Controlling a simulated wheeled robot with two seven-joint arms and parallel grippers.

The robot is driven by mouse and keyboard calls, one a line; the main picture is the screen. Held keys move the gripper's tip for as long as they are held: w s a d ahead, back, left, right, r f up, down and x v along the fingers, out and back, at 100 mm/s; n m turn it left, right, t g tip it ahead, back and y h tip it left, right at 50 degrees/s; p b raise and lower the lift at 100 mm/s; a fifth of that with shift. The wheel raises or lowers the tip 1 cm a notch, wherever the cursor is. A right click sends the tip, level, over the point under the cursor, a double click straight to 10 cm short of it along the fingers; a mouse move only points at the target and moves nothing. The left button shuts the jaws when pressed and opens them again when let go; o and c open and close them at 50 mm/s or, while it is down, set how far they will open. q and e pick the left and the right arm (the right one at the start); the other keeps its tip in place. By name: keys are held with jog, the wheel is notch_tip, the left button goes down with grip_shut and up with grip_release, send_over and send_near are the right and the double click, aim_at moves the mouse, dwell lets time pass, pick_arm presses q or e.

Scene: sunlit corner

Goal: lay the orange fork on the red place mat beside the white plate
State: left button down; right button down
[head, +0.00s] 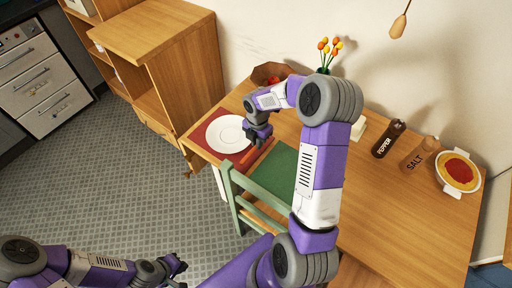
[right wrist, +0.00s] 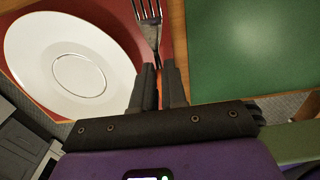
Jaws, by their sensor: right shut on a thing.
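The white plate (head: 226,134) lies on the red place mat (head: 200,139) at the table's left end. Both also show in the right wrist view, the plate (right wrist: 40,55) at left and the mat (right wrist: 118,18) around it. My right gripper (head: 257,141) is just right of the plate, shut on the fork. The fork's grey tines (right wrist: 149,22) point away over the mat's right side, and its orange handle (head: 263,150) runs back between the fingers (right wrist: 159,88). I cannot tell whether the fork touches the mat. My left gripper (head: 176,265) is low at the front, away from the table; its opening is unclear.
A green flat surface (head: 276,165) lies right of the mat, with a green chair (head: 236,197) at the table's near edge. Pepper (head: 388,138) and salt (head: 419,155) shakers and a bowl of red food (head: 459,173) stand at right. Flowers (head: 327,52) stand behind my right arm.

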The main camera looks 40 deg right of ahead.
aim_at(257, 152)
jog(key=shift+f+b, duration=0.4)
jog(key=shift+f, duration=1.35)
jog(key=shift+f, duration=0.2)
jog(key=c, duration=1.2)
grip_release()
jog(key=shift+o, duration=0.2)
notch_tip(257, 152, up, 12)
jog(key=p, duration=0.3)
jog(key=shift+r, duration=0.25)
